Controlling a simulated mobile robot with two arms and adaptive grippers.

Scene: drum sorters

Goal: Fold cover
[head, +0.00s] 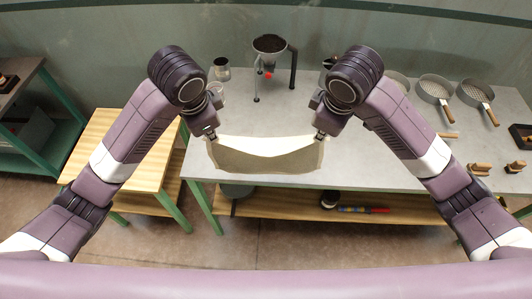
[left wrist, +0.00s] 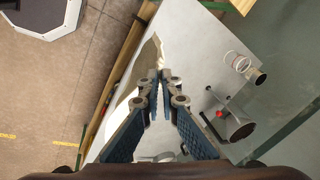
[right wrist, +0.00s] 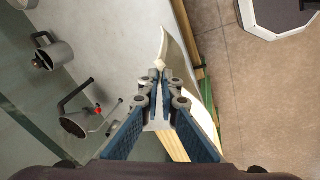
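The cover, a beige cloth (head: 265,160), is stretched between my two grippers at the front edge of the grey table. Its pale upper edge sags in the middle, and a darker part shows below. My left gripper (head: 211,136) is shut on its upper left corner; in the left wrist view the closed fingertips (left wrist: 160,75) meet at the cloth (left wrist: 150,56). My right gripper (head: 320,136) is shut on its upper right corner; in the right wrist view the closed fingertips (right wrist: 161,68) meet at the cloth (right wrist: 180,55). I cannot tell whether its lower edge touches the table.
The grey table (head: 375,160) is clear beside the cover. A funnel on a stand (head: 269,44) and a metal jug (head: 221,68) stand behind. Sieves (head: 434,88) and wooden-handled tools (head: 480,168) lie to the right. A wooden table (head: 105,140) stands left.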

